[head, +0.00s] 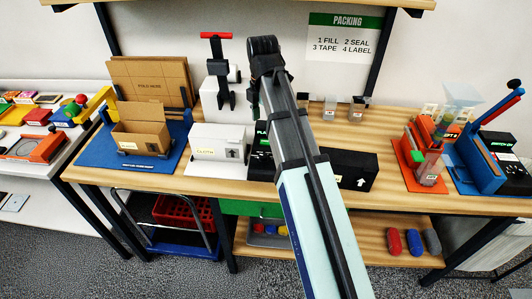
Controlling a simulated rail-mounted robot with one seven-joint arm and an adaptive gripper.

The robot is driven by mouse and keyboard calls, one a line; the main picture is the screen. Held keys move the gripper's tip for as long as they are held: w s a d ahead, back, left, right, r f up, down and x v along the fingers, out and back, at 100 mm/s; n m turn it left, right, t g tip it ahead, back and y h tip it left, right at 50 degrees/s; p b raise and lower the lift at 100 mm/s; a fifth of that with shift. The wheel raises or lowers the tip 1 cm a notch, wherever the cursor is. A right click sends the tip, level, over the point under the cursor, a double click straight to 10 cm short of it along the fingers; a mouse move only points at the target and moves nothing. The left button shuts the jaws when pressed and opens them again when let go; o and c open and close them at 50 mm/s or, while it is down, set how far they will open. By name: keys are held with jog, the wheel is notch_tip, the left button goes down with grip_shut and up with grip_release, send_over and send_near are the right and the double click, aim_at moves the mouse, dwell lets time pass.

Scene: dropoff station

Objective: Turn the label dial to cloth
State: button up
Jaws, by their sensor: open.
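A black panel (261,158) with green and white marks stands at the middle of the bench, mostly behind my arm. Small lettering shows at its top, cut off by the arm. I cannot make out a dial or its setting. A white box-like unit (218,143) sits just left of it, with a small yellow tag whose word is too small to read surely. My arm reaches up from the bottom across the middle. Its black end with my gripper (263,46) is above the bench, in front of the wall, apart from the panel. The gripper looks open and empty; its fingers are barely distinguishable.
A black box (348,170) lies right of my arm. A white press with a red handle (216,36) stands behind the white unit. An open carton (141,132) sits on a blue mat at left. Orange and blue fixtures (481,160) stand at right. Bare wood (385,200) runs along the front.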

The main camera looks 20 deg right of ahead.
aim_at(263, 156)
notch_tip(263, 156, down, 15)
jog(key=p, duration=0.2)
jog(key=shift+p, duration=0.35)
grip_shut()
